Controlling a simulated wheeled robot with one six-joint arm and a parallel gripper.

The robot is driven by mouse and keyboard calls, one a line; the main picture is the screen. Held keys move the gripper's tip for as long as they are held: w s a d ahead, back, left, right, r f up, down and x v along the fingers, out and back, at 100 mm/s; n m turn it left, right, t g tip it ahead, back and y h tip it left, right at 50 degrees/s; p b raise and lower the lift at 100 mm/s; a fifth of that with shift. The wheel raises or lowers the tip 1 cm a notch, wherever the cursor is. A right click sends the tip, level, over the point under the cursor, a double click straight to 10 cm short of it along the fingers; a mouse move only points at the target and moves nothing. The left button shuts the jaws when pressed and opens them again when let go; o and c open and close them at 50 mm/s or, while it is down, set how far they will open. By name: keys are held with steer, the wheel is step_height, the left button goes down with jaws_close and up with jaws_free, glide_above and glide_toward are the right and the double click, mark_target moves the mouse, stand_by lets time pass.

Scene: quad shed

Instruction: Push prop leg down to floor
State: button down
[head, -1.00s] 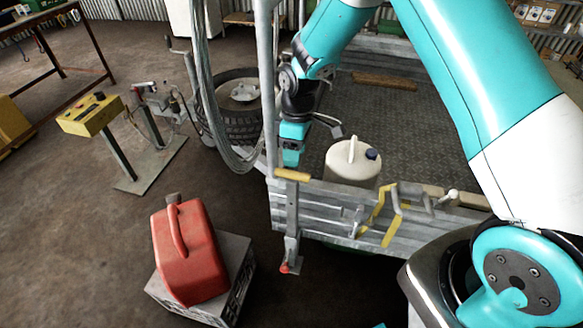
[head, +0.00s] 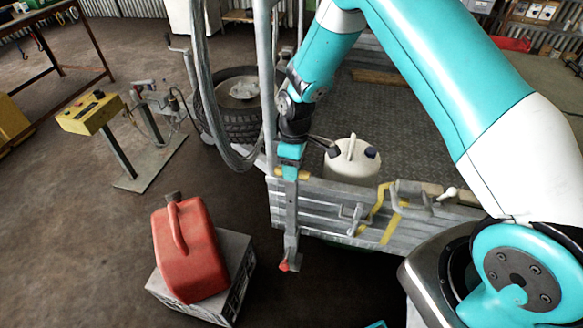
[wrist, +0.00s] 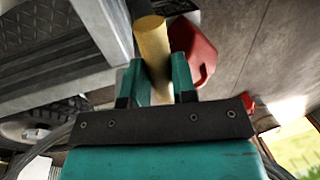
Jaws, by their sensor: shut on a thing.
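The prop leg (head: 292,222) is a grey upright bar at the trailer's front left corner, with a red piece (head: 284,266) at its lower end. A yellow grip (head: 305,175) lies across its top. My gripper (head: 289,174) is at the top of the leg, shut on this grip. In the wrist view, the yellow grip (wrist: 151,42) passes between the two teal fingers of my gripper (wrist: 157,82). The fingers hide part of the grip in the head view. I cannot tell whether the lower end touches the floor.
A red fuel can (head: 188,250) stands on a grey crate (head: 236,262) left of the leg. A white jug (head: 350,162) stands on the trailer bed (head: 385,115). A spare tyre (head: 238,125) and a yellow control box (head: 90,113) are behind left.

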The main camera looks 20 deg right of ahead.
mark_target(292, 190)
step_height(292, 190, down, 9)
steer(key=b, duration=0.5)
steer(key=shift+w+b, duration=0.1)
steer(key=shift+b, duration=0.3)
steer(key=shift+r, duration=0.1)
steer(key=c, duration=0.9)
jaws_free()
steer(key=shift+c, duration=0.2)
step_height(292, 190, up, 17)
steer(key=w+d, duration=0.2)
steer(key=shift+w, duration=0.4)
